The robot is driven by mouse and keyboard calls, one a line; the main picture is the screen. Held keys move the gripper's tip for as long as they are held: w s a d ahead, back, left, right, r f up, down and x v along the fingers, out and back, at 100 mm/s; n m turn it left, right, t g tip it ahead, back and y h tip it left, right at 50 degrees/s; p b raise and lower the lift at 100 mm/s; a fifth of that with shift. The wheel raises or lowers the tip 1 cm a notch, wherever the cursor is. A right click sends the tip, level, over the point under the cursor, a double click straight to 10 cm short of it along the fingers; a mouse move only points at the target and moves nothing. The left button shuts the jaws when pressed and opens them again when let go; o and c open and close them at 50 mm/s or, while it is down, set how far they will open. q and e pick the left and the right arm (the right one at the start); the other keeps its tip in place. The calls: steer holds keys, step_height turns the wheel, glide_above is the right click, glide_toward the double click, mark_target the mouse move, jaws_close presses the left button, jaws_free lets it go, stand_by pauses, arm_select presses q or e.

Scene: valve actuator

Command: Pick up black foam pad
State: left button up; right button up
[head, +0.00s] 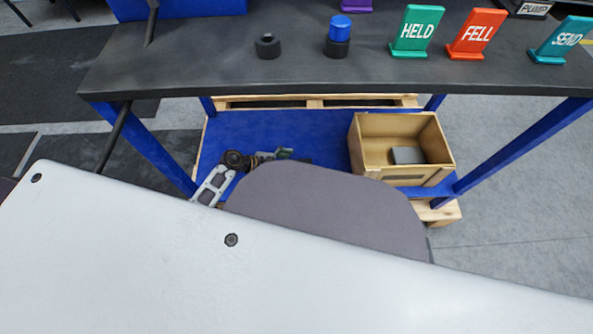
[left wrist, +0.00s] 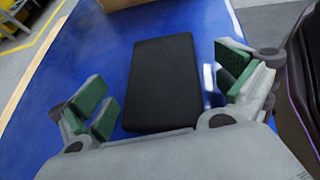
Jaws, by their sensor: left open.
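The black foam pad (left wrist: 165,82) lies flat on the blue surface in the left wrist view. My left gripper (left wrist: 168,96) is open, with its green-padded fingers on either side of the pad and apart from it. Nothing is held between the fingers. In the head view, my left gripper (head: 272,158) is low over the blue lower shelf, partly covered by my own body. I cannot make out the pad clearly there. My right gripper is not in view.
A wooden box (head: 372,150) with a grey block (head: 408,155) inside stands right of my left gripper on the blue shelf (head: 310,126). The dark tabletop (head: 200,60) overhangs the shelf, with blue legs (head: 525,145) at the sides.

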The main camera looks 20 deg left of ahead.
arm_select(q)
steer(key=shift+w+d+f, duration=0.15)
steer(key=shift+d, duration=0.1)
stand_by(0.3)
steer(key=c, duration=1)
